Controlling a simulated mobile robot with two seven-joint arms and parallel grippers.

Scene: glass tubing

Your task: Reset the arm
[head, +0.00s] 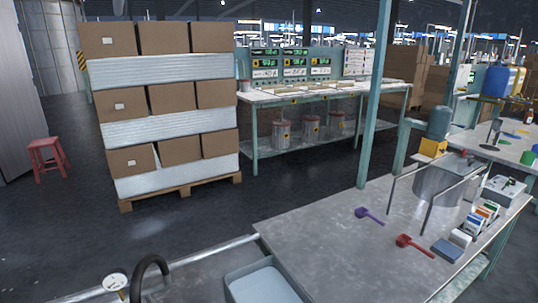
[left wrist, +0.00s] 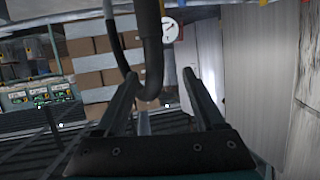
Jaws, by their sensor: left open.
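My left gripper (left wrist: 159,78) shows only in the left wrist view. Its two dark fingers stand apart, and nothing is held between them. A black curved hose (left wrist: 153,50) hangs at the fingertips, partly in line with the gap; whether it touches a finger I cannot tell. The same kind of black hose (head: 150,268) arches up at the bottom left of the head view. Neither arm is visible in the head view, and my right gripper is not seen.
A grey bench (head: 330,238) holds a purple scoop (head: 370,215), a red scoop (head: 414,245) and a steel vessel (head: 440,185). A grey tub (head: 240,272) is at the front. Stacked cartons (head: 170,100) stand on a pallet (head: 180,192). A red stool (head: 44,155) is at left; the floor between is clear.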

